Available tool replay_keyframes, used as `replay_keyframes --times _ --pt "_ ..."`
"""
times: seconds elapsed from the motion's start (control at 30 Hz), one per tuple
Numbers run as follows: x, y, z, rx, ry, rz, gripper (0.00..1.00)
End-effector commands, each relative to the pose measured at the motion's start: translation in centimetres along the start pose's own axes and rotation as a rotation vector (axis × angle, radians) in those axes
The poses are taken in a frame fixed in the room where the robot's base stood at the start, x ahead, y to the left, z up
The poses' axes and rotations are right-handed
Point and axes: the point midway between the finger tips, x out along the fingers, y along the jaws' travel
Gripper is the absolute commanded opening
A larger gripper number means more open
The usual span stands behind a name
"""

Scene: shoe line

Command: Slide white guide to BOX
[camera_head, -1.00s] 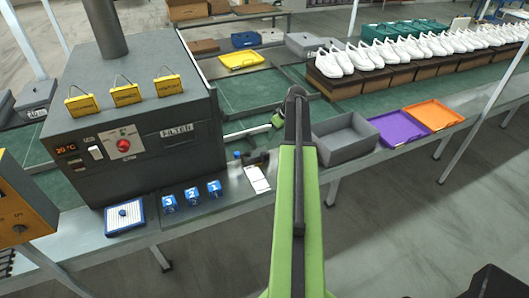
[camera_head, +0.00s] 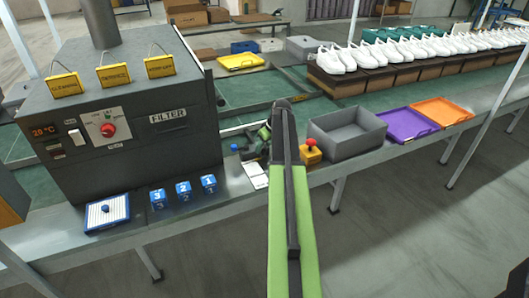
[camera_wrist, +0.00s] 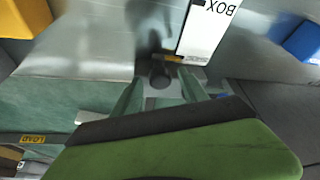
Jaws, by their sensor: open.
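A white card (camera_head: 255,175) lies on the grey bench edge right of the filter machine. In the wrist view this card (camera_wrist: 210,28) reads BOX, upside down. A pale bar (camera_head: 236,132), which may be the white guide, runs left from beside my arm; a pale bar end (camera_wrist: 95,117) shows in the wrist view. My gripper (camera_wrist: 160,88) is open near a dark round knob (camera_wrist: 160,72), close to the BOX card. I cannot tell whether it touches the knob. In the head view my arm hides much of this spot.
The filter machine (camera_head: 130,110) stands left. Blue numbered blocks (camera_head: 183,190) and a blue-framed pad (camera_head: 107,212) lie in front of it. A red-button box (camera_head: 311,152), a grey bin (camera_head: 346,133) and purple (camera_head: 408,124) and orange (camera_head: 441,111) trays stand right. A LOAD label (camera_wrist: 33,139) shows.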

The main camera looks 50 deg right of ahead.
Motion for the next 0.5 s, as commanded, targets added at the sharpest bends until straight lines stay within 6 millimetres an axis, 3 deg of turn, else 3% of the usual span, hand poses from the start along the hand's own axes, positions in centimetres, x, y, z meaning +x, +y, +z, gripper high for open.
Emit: replay_keyframes --times 0.17,0.5 --pt "-0.12 -0.03 -0.07 0.000 0.000 0.000 0.51" --pt "-0.11 -0.07 -0.08 -0.001 0.000 0.000 0.08"
